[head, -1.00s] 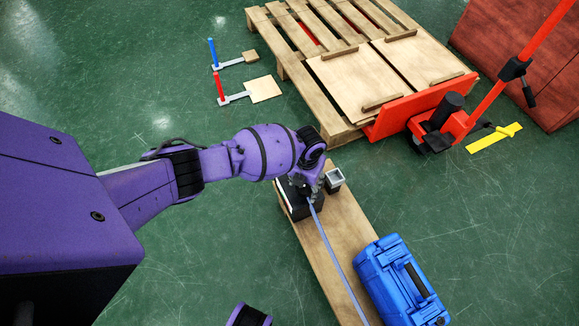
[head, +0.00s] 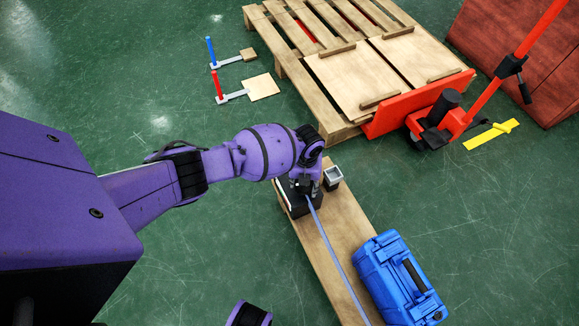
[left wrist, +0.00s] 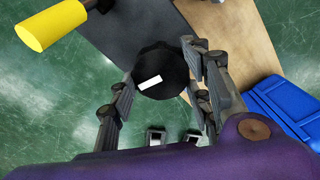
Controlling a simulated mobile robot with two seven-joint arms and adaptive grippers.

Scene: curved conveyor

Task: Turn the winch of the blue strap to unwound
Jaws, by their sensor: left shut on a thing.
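The blue strap (head: 334,258) runs from the black winch box (head: 301,206) along the wooden board toward the bottom of the head view. In the left wrist view, a round black knob (left wrist: 160,72) with a white mark sits over the dark grey winch top (left wrist: 134,32). My left gripper (head: 312,186) is over the winch and hides part of it. In the left wrist view, the gripper's fingers (left wrist: 165,88) stand on both sides of the knob and are shut on it. My right gripper is not in view.
A small grey square cup (head: 333,176) is near the gripper. A yellow cylinder (left wrist: 50,24) shows in the left wrist view. A pallet (head: 300,62) and red pallet jack (head: 440,125) stand behind.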

